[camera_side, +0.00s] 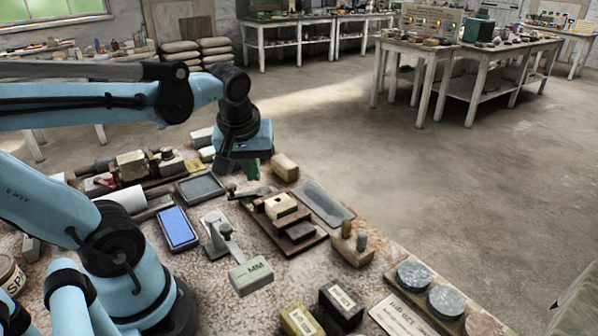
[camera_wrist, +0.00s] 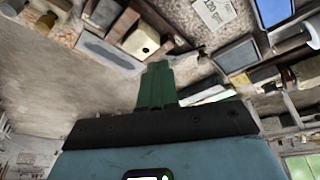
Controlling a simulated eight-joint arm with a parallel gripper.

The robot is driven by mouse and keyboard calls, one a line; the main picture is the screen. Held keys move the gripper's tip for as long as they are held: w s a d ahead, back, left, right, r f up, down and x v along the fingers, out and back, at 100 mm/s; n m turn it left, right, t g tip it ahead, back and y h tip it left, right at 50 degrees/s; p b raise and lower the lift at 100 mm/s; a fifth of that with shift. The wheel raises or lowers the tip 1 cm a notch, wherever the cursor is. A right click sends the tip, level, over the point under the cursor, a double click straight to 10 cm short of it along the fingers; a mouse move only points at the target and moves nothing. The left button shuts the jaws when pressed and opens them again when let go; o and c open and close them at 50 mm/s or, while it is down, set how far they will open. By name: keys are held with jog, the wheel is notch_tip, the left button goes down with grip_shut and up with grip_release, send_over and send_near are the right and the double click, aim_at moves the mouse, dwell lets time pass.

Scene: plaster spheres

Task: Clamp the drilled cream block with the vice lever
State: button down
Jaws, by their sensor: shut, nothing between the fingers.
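The drilled cream block (camera_side: 281,205) sits on the vice's dark base (camera_side: 262,226), with a dark hole in its top. A dark jaw block (camera_side: 299,230) is close in front of it; I cannot tell whether they touch. The vice lever (camera_side: 250,192) lies behind the block, low and pointing left. My gripper (camera_side: 251,171) is shut and empty, above and behind the lever, apart from the block. In the wrist view its green fingers (camera_wrist: 157,82) are together, and the drilled block (camera_wrist: 142,42) shows beyond their tips.
A plain tan block (camera_side: 285,167) stands right of my gripper. A grey slab (camera_side: 325,204) lies right of the vice, and a dark tray (camera_side: 201,188) lies left. The bench is crowded.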

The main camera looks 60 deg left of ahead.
jog(key=a+n, duration=0.1)
jog(key=s+a+n+g, duration=0.1)
jog(key=n, duration=0.1)
jog(key=s+a+r+n+g, duration=0.1)
jog(key=shift+a+n+y, duration=0.1)
jog(key=shift+n+y, duration=0.3)
jog(key=x, duration=1)
jog(key=shift+w, duration=0.1)
jog(key=shift+w+a+f, duration=0.15)
jog(key=shift+a, duration=0.8)
jog(key=shift+w+a+f, duration=0.15)
jog(key=shift+w+a, duration=0.05)
jog(key=shift+a, duration=0.7)
jog(key=shift+a, duration=0.15)
jog(key=shift+a+m+t, duration=0.15)
jog(key=shift+m+t, duration=0.15)
jog(key=shift+m, duration=0.3)
